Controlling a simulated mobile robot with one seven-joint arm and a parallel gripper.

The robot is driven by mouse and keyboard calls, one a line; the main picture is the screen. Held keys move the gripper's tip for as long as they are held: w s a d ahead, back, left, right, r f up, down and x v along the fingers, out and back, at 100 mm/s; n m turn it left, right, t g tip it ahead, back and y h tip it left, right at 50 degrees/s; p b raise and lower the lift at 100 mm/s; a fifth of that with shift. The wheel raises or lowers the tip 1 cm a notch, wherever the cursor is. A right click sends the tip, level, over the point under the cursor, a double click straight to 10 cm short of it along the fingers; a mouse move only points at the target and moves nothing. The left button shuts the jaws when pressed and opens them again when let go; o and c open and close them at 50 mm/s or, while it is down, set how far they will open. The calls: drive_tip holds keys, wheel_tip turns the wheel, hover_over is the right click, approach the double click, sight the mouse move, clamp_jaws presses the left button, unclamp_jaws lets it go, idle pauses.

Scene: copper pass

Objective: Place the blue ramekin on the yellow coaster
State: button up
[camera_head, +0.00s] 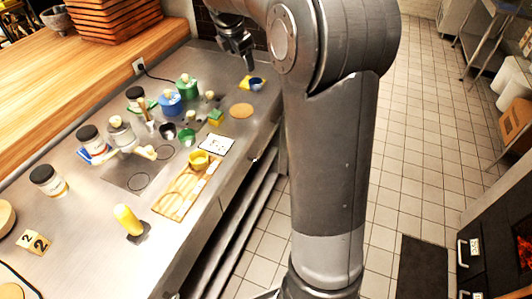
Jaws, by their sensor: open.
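The small blue ramekin (256,83) is near the far right end of the steel counter. The yellow coaster (244,81) shows on both sides of it, so the ramekin appears to sit on the coaster. At this size I cannot tell whether it is fully flat or centred. My gripper (242,58) is open and points down, above and slightly left of the ramekin, apart from it. Nothing shows between its fingers.
A round cork mat (241,110) lies in front of the ramekin. A green-and-yellow sponge (215,117), a green canister (187,86) and a blue canister (170,101) stand to the left. A yellow bowl (199,160) sits on a wooden board (176,200). The counter's front edge is close.

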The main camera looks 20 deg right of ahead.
drive_tip(key=s+a+r+m+t, duration=0.15)
drive_tip(key=s+m, duration=0.35)
drive_tip(key=s, duration=0.5)
drive_tip(key=s+a+r+m+g, duration=0.1)
drive_tip(key=s+a+r+m, duration=0.2)
drive_tip(key=s+m, duration=0.5)
drive_tip(key=s+a+f+m+y, duration=0.1)
drive_tip(key=s+f+m, duration=0.2)
drive_tip(key=s, duration=0.6)
drive_tip(key=s+a+f+m+t+y, duration=0.1)
drive_tip(key=s+f+m+y, duration=0.1)
drive_tip(key=s, duration=0.7)
drive_tip(key=f+m, duration=0.1)
drive_tip(key=m, duration=0.1)
drive_tip(key=shift+s+a+f+m, duration=0.3)
drive_tip(key=shift+s+m, duration=0.05)
drive_tip(key=shift+m, duration=0.05)
